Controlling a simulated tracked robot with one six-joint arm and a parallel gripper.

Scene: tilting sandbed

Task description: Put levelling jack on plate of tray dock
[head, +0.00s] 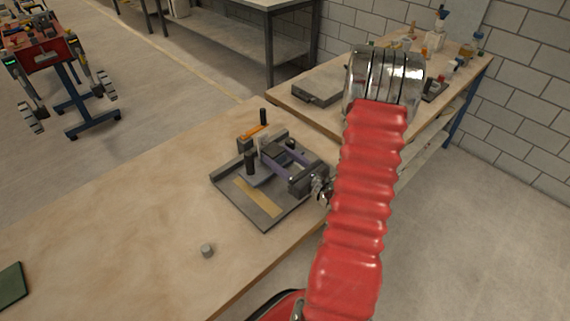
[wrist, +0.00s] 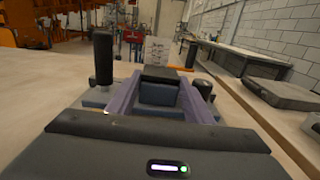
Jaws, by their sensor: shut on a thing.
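The tray dock (head: 226,183) is a dark square base on the bench with a tan strip, a lighter plate and black upright posts. My gripper (head: 275,153) reaches in over it from the right, with its two purple fingers low above the plate. In the wrist view, the fingers of my gripper (wrist: 167,82) are shut on a blue-grey block with a dark top, which I take as the levelling jack (wrist: 158,93). A black post (wrist: 103,60) stands left of the fingers. Whether the jack touches the plate cannot be told.
An orange-topped clamp (head: 253,132) stands at the dock's back edge. A small grey cylinder (head: 207,250) sits in front of the dock. A flat grey box (head: 317,92) lies on the bench behind.

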